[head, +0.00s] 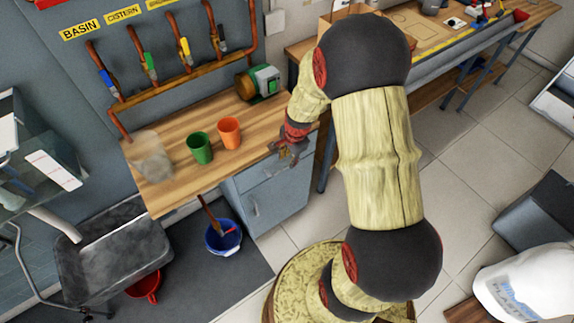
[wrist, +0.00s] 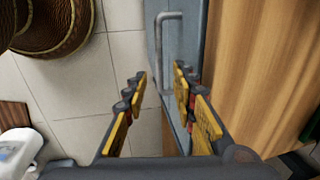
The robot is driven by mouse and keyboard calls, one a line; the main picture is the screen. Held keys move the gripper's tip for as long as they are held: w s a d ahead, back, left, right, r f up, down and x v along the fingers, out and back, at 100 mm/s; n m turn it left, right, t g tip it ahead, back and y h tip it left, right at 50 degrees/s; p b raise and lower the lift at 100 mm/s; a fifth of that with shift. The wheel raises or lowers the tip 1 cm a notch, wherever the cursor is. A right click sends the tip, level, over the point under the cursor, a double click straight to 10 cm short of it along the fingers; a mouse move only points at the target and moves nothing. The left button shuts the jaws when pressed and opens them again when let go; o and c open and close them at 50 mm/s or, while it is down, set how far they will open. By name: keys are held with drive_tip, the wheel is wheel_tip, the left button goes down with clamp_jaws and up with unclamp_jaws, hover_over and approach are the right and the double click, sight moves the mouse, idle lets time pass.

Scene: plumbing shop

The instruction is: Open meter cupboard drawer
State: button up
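The grey-blue meter cupboard (head: 268,200) stands under the wooden bench top. Its drawer front is at the top, partly hidden behind my gripper (head: 290,150), and looks flush with the cupboard. A door with a bar handle (head: 255,206) is below it. In the wrist view a grey bar handle (wrist: 160,45) runs along the cupboard front. My gripper (wrist: 160,76) is open there, with its yellow-padded fingers on either side of the handle's near end in the picture. The fingers look empty, and I cannot tell whether they touch the handle.
On the bench top (head: 180,125) stand a green cup (head: 200,148), an orange cup (head: 229,133), a clear container (head: 152,157) and a green pump (head: 262,80). A blue bucket (head: 222,237) stands on the floor left of the cupboard. Tiled floor (head: 450,170) lies open to the right.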

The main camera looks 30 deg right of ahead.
sight(287, 166)
drive_tip(key=f+b, duration=0.1)
drive_tip(key=f, duration=0.1)
drive_tip(key=w+f, duration=0.1)
drive_tip(key=f, duration=0.2)
drive_tip(key=shift+b, duration=0.35)
drive_tip(key=shift+r, duration=0.1)
drive_tip(key=shift+c, duration=0.4)
clamp_jaws()
